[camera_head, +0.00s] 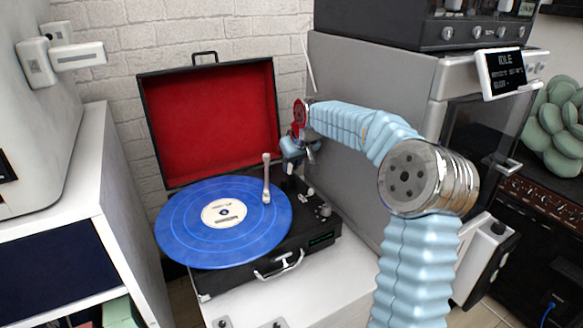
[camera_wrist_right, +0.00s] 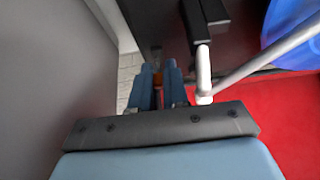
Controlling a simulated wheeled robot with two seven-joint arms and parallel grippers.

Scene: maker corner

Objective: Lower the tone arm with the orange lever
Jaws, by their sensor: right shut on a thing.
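The record player (camera_head: 243,260) is an open black case with a red-lined lid (camera_head: 215,120), and a blue record (camera_head: 180,230) lies on it. The pale tone arm (camera_head: 266,175) reaches over the record's right part; I cannot tell whether its tip touches. It also shows in the right wrist view (camera_wrist_right: 240,72). My right gripper (camera_head: 291,158) is at the back right of the player, beside the tone arm's base. In the right wrist view its blue fingers (camera_wrist_right: 159,80) are shut on the orange lever (camera_wrist_right: 157,80), mostly hidden between them. My left gripper is out of view.
A large grey machine (camera_head: 350,125) stands close at the right, behind my right arm. A white cabinet (camera_head: 85,170) is at the left, and a brick wall (camera_head: 115,40) is behind. The raised lid stands close behind my gripper.

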